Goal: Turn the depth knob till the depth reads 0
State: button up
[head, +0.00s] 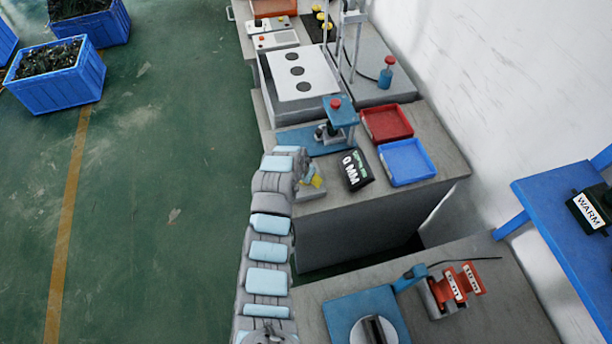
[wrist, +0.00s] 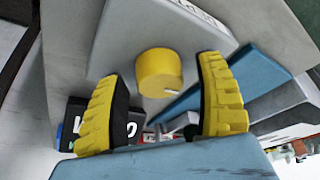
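The depth knob is a yellow cylinder (wrist: 159,70) on a grey block, with a small white mark near its lower edge in the wrist view. In the head view it is a small yellow patch (head: 317,182), partly hidden by my arm. My gripper (wrist: 160,68) is open, with one yellow ribbed finger on each side of the knob and visible gaps to both. I cannot tell how deep the knob lies between the fingers. The black display (head: 355,170) beside it appears to read 0 MM; it is partly hidden in the wrist view (wrist: 88,118).
A blue press stand (head: 340,113), a red tray (head: 387,123) and a blue tray (head: 407,161) share the bench with the knob. A nearer bench holds a blue plate (head: 345,312).

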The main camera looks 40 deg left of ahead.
jog(key=shift+r, duration=0.4)
jog(key=v, duration=1.1)
jog(key=shift+s, duration=0.3)
jog(key=shift+w+d, duration=0.1)
jog(key=shift+w, duration=0.05)
